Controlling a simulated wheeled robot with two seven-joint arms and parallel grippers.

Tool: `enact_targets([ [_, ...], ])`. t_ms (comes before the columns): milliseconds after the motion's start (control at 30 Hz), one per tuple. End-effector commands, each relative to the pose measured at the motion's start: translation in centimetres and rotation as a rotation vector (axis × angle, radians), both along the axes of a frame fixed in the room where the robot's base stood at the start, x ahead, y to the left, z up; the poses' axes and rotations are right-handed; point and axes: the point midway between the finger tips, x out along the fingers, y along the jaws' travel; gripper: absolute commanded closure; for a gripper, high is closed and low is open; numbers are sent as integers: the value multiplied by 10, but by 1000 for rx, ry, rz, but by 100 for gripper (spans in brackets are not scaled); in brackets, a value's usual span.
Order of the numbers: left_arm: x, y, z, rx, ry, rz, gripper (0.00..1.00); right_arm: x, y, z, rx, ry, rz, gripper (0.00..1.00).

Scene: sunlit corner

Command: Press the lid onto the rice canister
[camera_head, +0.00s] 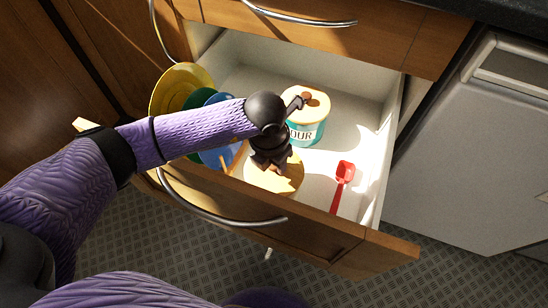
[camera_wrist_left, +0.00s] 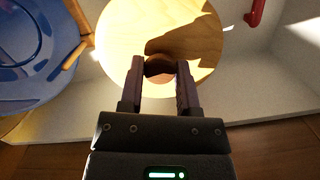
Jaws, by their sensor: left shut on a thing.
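A round pale wooden lid (camera_head: 288,184) with a brown knob lies under my left gripper (camera_head: 274,165) in the front part of the open drawer. In the left wrist view the lid (camera_wrist_left: 125,42) fills the top middle, and the left gripper (camera_wrist_left: 160,72) is shut on its knob (camera_wrist_left: 158,65). The rice canister is not visible in either view, so I cannot tell whether the lid sits on it. My right gripper is not in view.
A teal and white flour canister (camera_head: 305,131) with its own wooden lid stands behind, in the drawer (camera_head: 345,246). A red scoop (camera_head: 344,172) lies at right. Yellow, green and blue plates (camera_head: 170,88) stand at left. The drawer floor around the scoop is clear.

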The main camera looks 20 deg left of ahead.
Motion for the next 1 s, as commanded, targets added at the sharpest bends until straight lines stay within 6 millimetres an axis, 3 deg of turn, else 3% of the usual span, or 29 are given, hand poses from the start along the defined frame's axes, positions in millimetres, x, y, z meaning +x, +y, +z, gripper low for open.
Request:
enact_targets([
  [367,0,0,-1,0,0,0,100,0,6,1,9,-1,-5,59],
  [400,0,0,-1,0,0,0,54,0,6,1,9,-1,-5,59],
  [567,0,0,-1,0,0,0,20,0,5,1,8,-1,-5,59],
  [767,0,0,-1,0,1,0,15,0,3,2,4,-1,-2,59],
  [833,0,0,-1,0,1,0,0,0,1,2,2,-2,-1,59],
  [1000,0,0,-1,0,0,0,0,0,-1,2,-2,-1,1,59],
])
